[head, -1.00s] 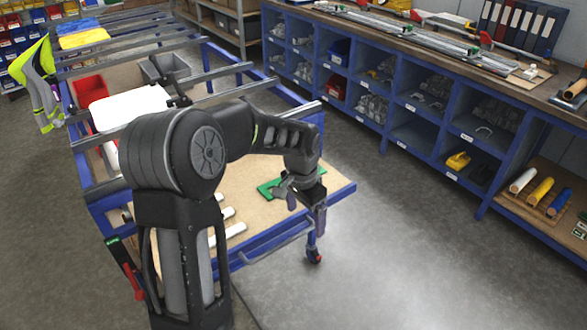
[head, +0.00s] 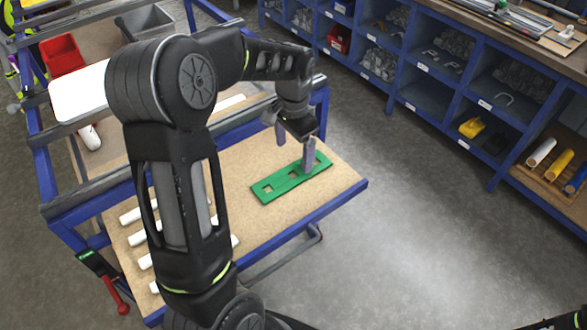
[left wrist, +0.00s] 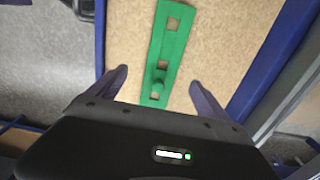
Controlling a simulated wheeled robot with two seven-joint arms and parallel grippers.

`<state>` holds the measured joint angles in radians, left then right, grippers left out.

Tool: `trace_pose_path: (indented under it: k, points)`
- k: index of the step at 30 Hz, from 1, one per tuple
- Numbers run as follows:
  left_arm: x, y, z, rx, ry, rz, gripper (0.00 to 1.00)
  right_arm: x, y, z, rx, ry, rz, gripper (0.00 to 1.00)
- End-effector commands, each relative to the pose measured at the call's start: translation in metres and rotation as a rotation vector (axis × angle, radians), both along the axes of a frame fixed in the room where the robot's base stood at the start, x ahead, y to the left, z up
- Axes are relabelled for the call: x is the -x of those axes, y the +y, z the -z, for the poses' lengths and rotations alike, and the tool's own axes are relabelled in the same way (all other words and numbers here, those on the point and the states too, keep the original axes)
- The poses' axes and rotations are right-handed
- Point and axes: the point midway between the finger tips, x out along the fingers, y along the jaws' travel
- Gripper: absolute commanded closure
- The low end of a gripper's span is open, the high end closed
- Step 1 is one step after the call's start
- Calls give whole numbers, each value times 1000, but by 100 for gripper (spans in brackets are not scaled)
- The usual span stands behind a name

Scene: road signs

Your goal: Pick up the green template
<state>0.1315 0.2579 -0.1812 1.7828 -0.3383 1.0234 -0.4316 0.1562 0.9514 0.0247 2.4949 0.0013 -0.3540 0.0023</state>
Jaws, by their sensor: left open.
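The green template (head: 289,178) is a flat strip with square cut-outs, lying on the wooden top of the blue-framed cart. In the left wrist view the template (left wrist: 171,45) runs up the picture and has a round green knob near its lower end. My left gripper (head: 291,150) is over the far right end of the template, fingers pointing down. In the left wrist view my left gripper (left wrist: 160,88) is open, with one finger on each side of the strip near the knob and nothing held.
The cart's wooden top (head: 335,180) is bare around the template. Several white rolls lie on it at the left, partly behind my arm. A white board (head: 78,92) and a red bin (head: 62,55) are further back. Blue shelving (head: 440,90) stands across the floor.

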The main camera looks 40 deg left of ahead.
Motion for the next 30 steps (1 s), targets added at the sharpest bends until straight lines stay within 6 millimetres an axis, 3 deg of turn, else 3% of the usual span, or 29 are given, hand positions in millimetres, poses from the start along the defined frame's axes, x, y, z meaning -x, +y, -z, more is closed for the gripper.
trace_pose_path:
  k: [10, 21, 30]
  points:
    - [0, 0, 24, 1, 1, 0, 11, 0, 0, -3, 0, 0, 0, 64]
    - [0, 1, 29, 0, 1, 0, 11, 0, 0, -5, 1, 0, 0, 64]
    - [1, 5, 68, 0, 3, 0, 11, 1, -1, -15, 3, 4, 1, 64]
